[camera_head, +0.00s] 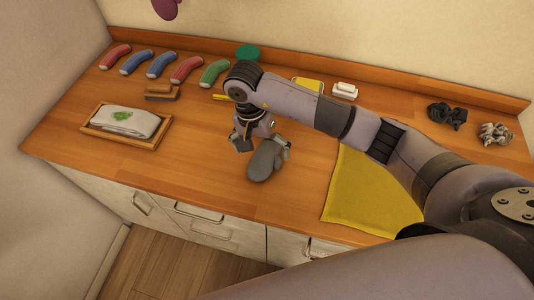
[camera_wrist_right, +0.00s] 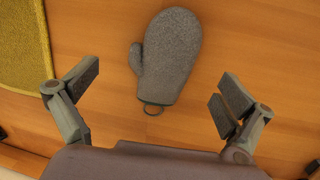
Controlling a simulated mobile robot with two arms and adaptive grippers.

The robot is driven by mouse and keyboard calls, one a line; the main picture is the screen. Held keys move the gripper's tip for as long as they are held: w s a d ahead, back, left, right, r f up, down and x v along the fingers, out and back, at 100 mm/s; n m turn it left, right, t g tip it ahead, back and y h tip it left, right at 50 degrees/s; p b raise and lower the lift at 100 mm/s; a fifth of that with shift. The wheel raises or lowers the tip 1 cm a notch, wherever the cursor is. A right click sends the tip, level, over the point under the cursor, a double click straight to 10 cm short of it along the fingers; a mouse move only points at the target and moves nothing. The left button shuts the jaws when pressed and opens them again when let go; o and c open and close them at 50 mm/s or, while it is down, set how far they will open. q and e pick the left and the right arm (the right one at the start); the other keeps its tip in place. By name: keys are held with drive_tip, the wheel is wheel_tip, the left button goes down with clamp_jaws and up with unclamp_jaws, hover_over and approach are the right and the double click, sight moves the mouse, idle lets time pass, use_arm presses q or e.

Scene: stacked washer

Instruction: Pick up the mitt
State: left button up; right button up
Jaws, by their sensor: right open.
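A grey mitt (camera_head: 264,162) with a small thumb lies flat on the wooden counter, near the middle of the head view. In the right wrist view the mitt (camera_wrist_right: 170,57) lies ahead of the fingers, its hanging loop nearest to my gripper. My right gripper (camera_head: 262,142) is just above the counter at the mitt. In the right wrist view the gripper (camera_wrist_right: 158,95) is open, with its fingers wide apart and nothing between them but counter and the loop end of the mitt. Contact with the mitt is not visible. My left gripper is out of view.
A yellow cloth (camera_head: 362,198) lies to the right of the mitt. A wooden tray (camera_head: 95,131) with a folded white cloth stands at left. Dark and silver scrubbers (camera_head: 447,114) lie at right.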

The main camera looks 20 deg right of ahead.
sight(264, 162)
drive_tip(key=shift+s+f+p, duration=0.1)
drive_tip(key=shift+f+p, duration=0.2)
wheel_tip(264, 162, down, 4)
drive_tip(key=shift+s+r+p, duration=0.15)
drive_tip(key=shift+r+p, duration=0.05)
drive_tip(key=shift+p, duration=0.8)
drive_tip(key=shift+d+f, duration=0.1)
drive_tip(key=shift+f, duration=0.35)
drive_tip(key=c, duration=1.2)
